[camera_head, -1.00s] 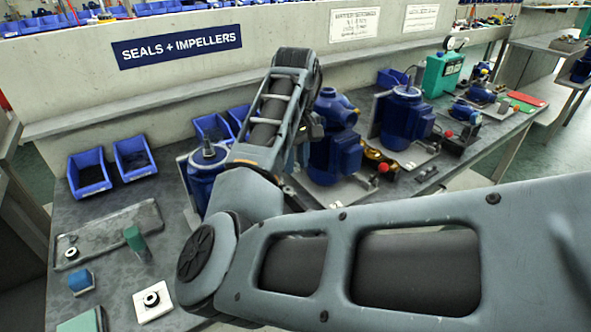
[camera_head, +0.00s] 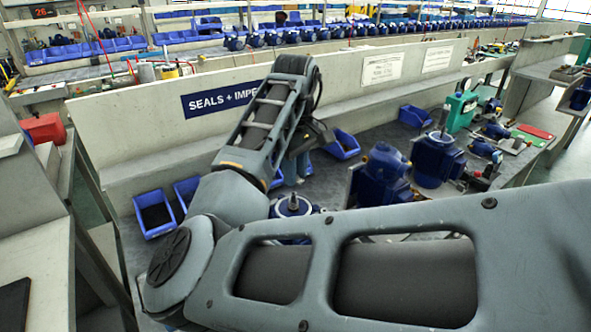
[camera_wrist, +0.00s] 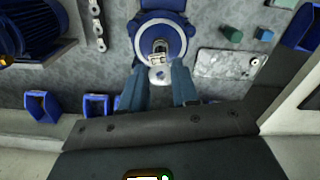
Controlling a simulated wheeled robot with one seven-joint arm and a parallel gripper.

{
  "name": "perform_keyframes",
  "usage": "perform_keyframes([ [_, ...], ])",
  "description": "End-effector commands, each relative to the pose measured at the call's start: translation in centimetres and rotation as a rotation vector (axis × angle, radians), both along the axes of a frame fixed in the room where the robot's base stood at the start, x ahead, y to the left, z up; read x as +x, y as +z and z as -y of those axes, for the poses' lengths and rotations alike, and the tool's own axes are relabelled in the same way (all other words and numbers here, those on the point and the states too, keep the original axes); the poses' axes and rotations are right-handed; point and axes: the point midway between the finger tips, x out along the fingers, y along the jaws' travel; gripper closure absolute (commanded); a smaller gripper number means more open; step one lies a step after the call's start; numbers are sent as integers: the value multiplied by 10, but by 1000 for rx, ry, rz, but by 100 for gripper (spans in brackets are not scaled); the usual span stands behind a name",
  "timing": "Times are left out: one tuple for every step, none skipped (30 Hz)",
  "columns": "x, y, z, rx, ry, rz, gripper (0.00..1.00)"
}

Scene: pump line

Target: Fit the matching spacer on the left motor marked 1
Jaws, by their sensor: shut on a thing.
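The left motor (camera_head: 293,206) is a blue housing with an upright shaft, partly hidden behind my arm in the head view. My gripper (camera_wrist: 160,73) is shut on a small pale piece with a hole, likely the spacer (camera_wrist: 158,77). The piece overlaps the near rim of the motor face in the picture; I cannot tell whether they touch. In the head view my gripper (camera_head: 291,176) hangs just behind the left motor. No number mark is readable.
Two more blue motors (camera_head: 382,175) (camera_head: 436,158) stand to the right. Blue bins (camera_head: 154,214) line the low wall. In the wrist view a grey tray (camera_wrist: 225,64), a green block (camera_wrist: 232,34) and a blue block (camera_wrist: 265,34) lie right of the motor.

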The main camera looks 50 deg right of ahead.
Motion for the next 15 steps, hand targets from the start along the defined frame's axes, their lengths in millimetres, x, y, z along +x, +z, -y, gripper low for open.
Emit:
perform_keyframes([
  [0,-4,0,0,0,0,98],
  [0,-6,0,0,0,0,98],
  [0,-8,0,0,0,0,98],
  [0,-10,0,0,0,0,98],
  [0,-12,0,0,0,0,98],
  [0,-15,0,0,0,0,98],
  [0,-18,0,0,0,0,98],
  [0,-21,-1,1,0,0,98],
  [0,-24,-1,1,0,0,98],
  [0,-28,-1,1,0,0,98],
  [0,-32,0,1,0,1,98],
  [1,-35,0,0,0,2,98],
  [1,-38,0,0,-1,2,98],
  [1,-40,0,0,-1,2,98],
  [1,-43,0,0,-1,2,98],
])
